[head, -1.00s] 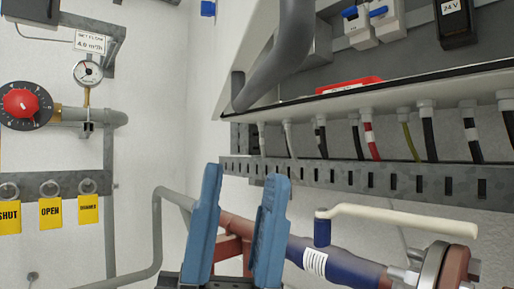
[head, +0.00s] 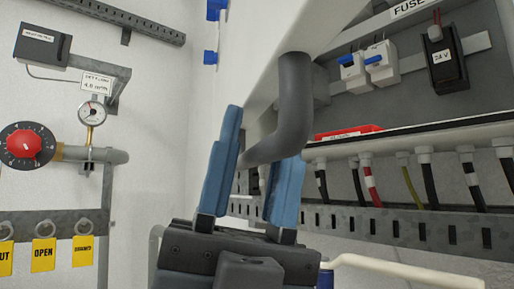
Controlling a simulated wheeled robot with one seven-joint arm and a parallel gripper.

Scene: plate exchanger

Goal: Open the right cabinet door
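A white door panel (head: 260,38) slants across the top middle of the head view, beside the cabinet's visible interior (head: 400,105). A thick dark grey bent handle (head: 296,105) is in front of the panel. The handle's lower end curves left and shows in the gap between my fingers, partly behind the right finger. My gripper (head: 261,133) has two blue fingers standing well apart, pointing up. It is open. I cannot tell whether either finger touches the handle.
Inside the cabinet are breakers (head: 368,65), a black 24 V unit (head: 445,58) and a red item (head: 348,132). Cables hang above a slotted grey rail (head: 400,225). A cream lever (head: 400,270) is low right. A gauge (head: 92,114) and red knob (head: 24,145) are left.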

